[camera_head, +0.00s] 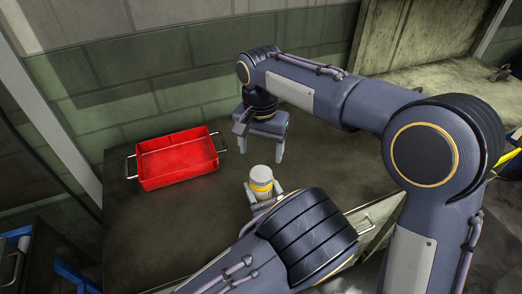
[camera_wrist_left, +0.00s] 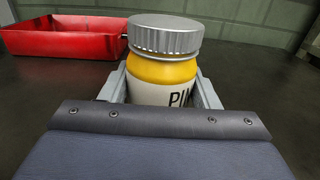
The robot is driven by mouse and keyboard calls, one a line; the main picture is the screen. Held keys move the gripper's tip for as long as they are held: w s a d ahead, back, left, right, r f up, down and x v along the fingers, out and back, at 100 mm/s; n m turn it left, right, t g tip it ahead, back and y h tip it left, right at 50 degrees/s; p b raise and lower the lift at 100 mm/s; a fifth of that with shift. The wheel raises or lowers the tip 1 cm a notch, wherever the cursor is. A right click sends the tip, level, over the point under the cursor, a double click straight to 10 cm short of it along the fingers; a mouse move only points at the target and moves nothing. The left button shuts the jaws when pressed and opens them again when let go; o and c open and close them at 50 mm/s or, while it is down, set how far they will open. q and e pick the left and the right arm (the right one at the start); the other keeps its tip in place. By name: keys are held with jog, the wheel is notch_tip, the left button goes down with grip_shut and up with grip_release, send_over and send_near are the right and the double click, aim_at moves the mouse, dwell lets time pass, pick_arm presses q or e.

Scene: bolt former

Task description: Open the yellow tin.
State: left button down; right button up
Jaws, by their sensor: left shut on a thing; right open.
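The yellow tin (camera_head: 261,184) stands upright on the table, with a grey ribbed lid on top and a white label around its lower body. In the left wrist view the tin (camera_wrist_left: 163,72) shows close up, with its lid (camera_wrist_left: 165,35) seated on it and part of the label's lettering visible. My left gripper (camera_head: 264,193) is shut on the tin's body, one finger on each side, below the lid. My right gripper (camera_head: 262,153) is open and empty, fingers pointing down, behind the tin and apart from it.
A red tray (camera_head: 178,181) with metal side handles stands on the table (camera_head: 190,235), left of my right gripper. A green brick wall (camera_head: 200,80) rises behind. The table around the tin is mostly clear.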

aim_at(261, 173)
jog(key=m, duration=1)
jog(key=shift+m, duration=0.3)
jog(key=m, duration=1.2)
jog(key=shift+f, duration=3.95)
jog(key=shift+c, duration=0.2)
